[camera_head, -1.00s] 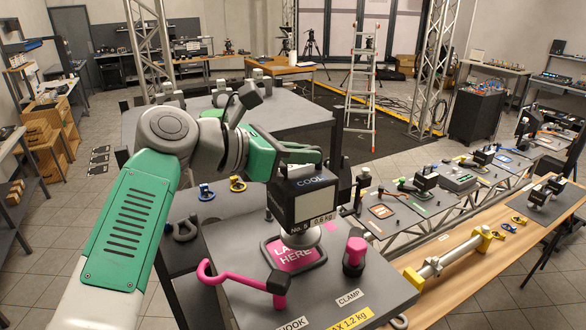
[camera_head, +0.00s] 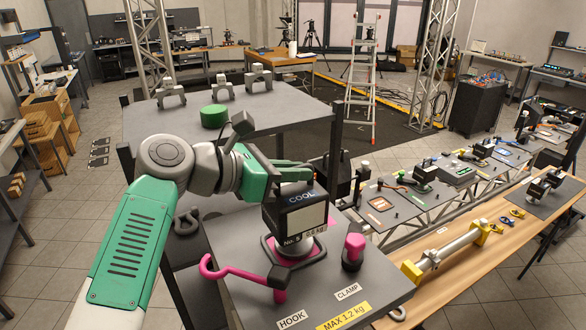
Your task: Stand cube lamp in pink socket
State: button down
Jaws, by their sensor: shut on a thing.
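My gripper (camera_head: 298,184) is shut on the cube lamp (camera_head: 302,217), a dark box with a pale front panel and the labels "COOL", "No. 5" and "0.6 kg". The lamp is upright, with a pale round foot (camera_head: 303,256) below it. The pink socket (camera_head: 268,256) is directly beneath; only parts of its dark rim with a pink edge show, and the lamp hides its middle. I cannot tell whether the foot rests on the socket floor.
A pink hook (camera_head: 240,275) stands at the socket's front left and a pink clamp post (camera_head: 353,252) close on its right. A green cylinder (camera_head: 214,116) stands on the rear table. A wooden bench (camera_head: 480,275) is at right.

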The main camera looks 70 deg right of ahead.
jog(key=shift+f, duration=0.15)
jog(key=c, duration=1.5)
grip_release()
jog(key=shift+r, duration=0.25)
jog(key=b+v, duration=0.2)
jog(key=v, duration=1)
jog(key=shift+b, duration=0.35)
